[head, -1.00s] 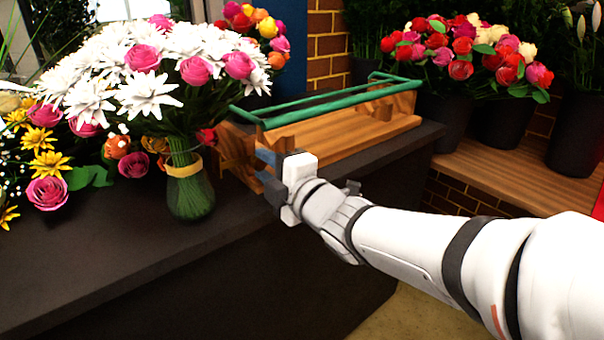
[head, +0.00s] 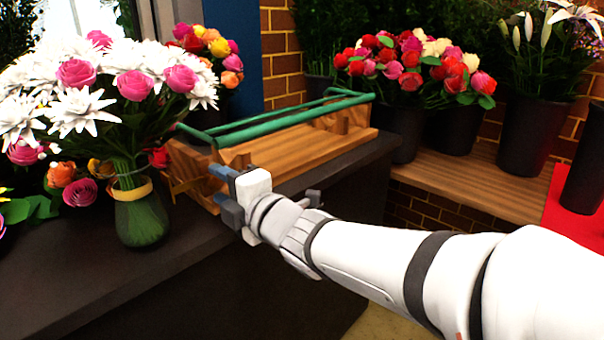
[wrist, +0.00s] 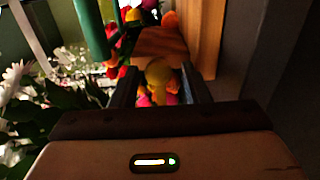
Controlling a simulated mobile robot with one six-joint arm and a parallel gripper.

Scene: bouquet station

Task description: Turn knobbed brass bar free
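A wooden rack (head: 300,160) with green rails stands on the dark counter. My gripper (head: 222,190) is at its near left end, fingers pointing toward it. In the wrist view a rounded, brass-yellow knob (wrist: 160,74) shows between the two dark fingers of my gripper (wrist: 159,84). The fingers are apart, with a narrow gap beside the knob; I see no clear contact. The rest of the brass bar is hard to make out. In the wrist view the rack's wood (wrist: 160,44) lies beyond the knob, and a green rail (wrist: 90,30) runs at upper left.
A glass vase (head: 140,212) of white and pink flowers stands on the counter (head: 85,270), close left of my gripper. Dark buckets of flowers (head: 400,125) stand behind the rack on a wooden shelf (head: 470,170). The counter front-left is clear.

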